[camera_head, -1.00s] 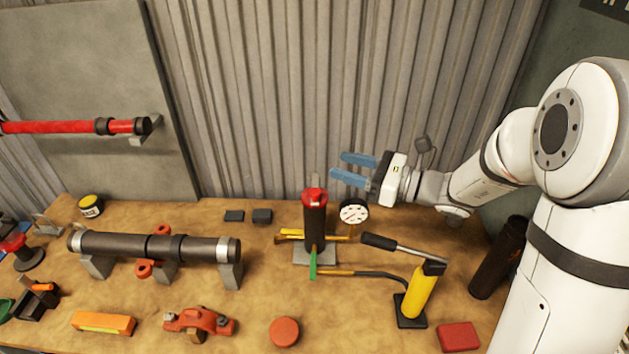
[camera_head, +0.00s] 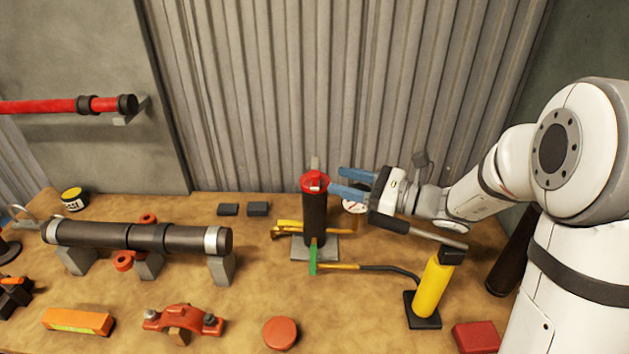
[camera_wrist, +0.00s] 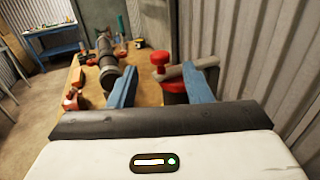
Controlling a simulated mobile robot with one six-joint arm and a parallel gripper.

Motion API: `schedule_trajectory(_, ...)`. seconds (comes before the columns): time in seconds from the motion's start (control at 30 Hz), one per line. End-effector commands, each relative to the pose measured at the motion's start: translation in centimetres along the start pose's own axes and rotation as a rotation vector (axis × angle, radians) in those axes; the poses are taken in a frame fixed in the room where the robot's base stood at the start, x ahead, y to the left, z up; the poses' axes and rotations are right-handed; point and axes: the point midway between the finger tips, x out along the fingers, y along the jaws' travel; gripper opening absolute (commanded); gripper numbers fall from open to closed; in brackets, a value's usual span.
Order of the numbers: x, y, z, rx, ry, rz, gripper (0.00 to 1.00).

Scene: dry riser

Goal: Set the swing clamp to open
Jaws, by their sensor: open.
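What looks like the swing clamp (camera_head: 315,215) is an upright black cylinder with a red top on a grey base plate, in the middle of the bench. A short grey arm (camera_head: 315,163) sticks out from its top toward the back wall. My gripper (camera_head: 334,181) is open, with two blue fingers pointing left, just right of the red top. In the wrist view, the red knob (camera_wrist: 160,60) and the grey arm (camera_wrist: 184,70) show between the fingers, the arm reaching toward the right finger. I cannot tell whether a finger touches it.
A yellow hand pump (camera_head: 433,285) with a black-gripped lever (camera_head: 415,229) stands close below my gripper. A gauge (camera_head: 354,203) is partly hidden behind the gripper. A dark pipe (camera_head: 140,236) on supports lies left. A red disc (camera_head: 281,333) and an orange coupling (camera_head: 182,319) lie in front.

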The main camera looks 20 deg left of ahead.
Motion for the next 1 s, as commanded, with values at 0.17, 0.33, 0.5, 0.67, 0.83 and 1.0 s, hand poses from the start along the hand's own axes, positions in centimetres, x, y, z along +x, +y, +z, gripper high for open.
schedule_trajectory(0.17,2.9,0.1,0.3,0.000,0.000,0.004,0.45)
schedule_trajectory(0.33,5.5,0.1,0.3,0.001,0.000,0.004,0.45)
schedule_trajectory(0.5,6.9,0.1,0.2,0.000,-0.001,0.001,0.45)
schedule_trajectory(0.67,7.2,0.1,0.1,0.000,0.000,0.000,0.45)
schedule_trajectory(0.83,7.1,0.1,0.1,0.000,0.000,0.001,0.42)
schedule_trajectory(1.0,7.1,0.1,0.1,0.000,0.000,0.001,0.28)
